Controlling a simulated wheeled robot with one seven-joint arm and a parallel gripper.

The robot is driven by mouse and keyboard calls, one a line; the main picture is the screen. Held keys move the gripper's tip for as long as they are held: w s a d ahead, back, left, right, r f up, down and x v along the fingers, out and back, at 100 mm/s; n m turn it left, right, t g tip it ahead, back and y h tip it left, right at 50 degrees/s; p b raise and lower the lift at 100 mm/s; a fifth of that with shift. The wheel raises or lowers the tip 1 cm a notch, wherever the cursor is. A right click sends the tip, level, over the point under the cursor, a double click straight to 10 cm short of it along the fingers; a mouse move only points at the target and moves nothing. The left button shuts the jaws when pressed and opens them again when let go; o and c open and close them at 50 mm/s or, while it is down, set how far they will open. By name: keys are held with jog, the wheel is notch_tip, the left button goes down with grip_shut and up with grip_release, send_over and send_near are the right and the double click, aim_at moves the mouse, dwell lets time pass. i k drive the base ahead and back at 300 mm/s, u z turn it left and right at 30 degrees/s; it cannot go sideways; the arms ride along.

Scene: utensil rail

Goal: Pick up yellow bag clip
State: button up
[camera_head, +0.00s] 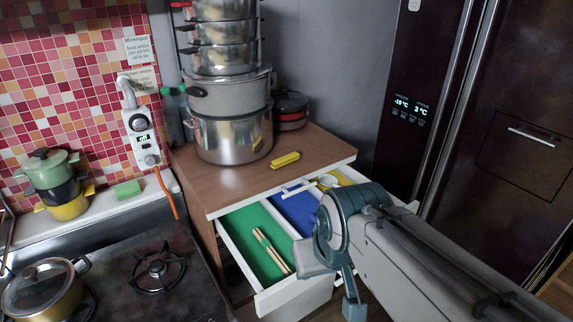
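The yellow bag clip (285,160) lies on the wooden top of the cabinet, near its front edge and right of the stacked pots. It is a slim bar and nothing touches it from above. My arm comes in from the lower right, over the open drawer. The end of my arm, with my gripper (347,293), is in front of the drawer and below the clip, well apart from it. Only part of the gripper shows, and I cannot see whether its fingers are apart.
An open drawer (239,245) below the cabinet top (205,186) has green, blue and yellow sections, with wooden sticks (270,250) in the green one. Stacked pots (230,138) and a dark pan (290,110) stand behind the clip. A stove (165,290) is left, a fridge (500,120) right.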

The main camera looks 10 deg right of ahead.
aim_at(279, 162)
jog(key=k, duration=0.45)
jog(key=z, duration=1.65)
jog(key=i, duration=1.3)
jog(key=u, duration=2.25)
jog(key=i, duration=0.5)
jog(key=u, duration=0.05)
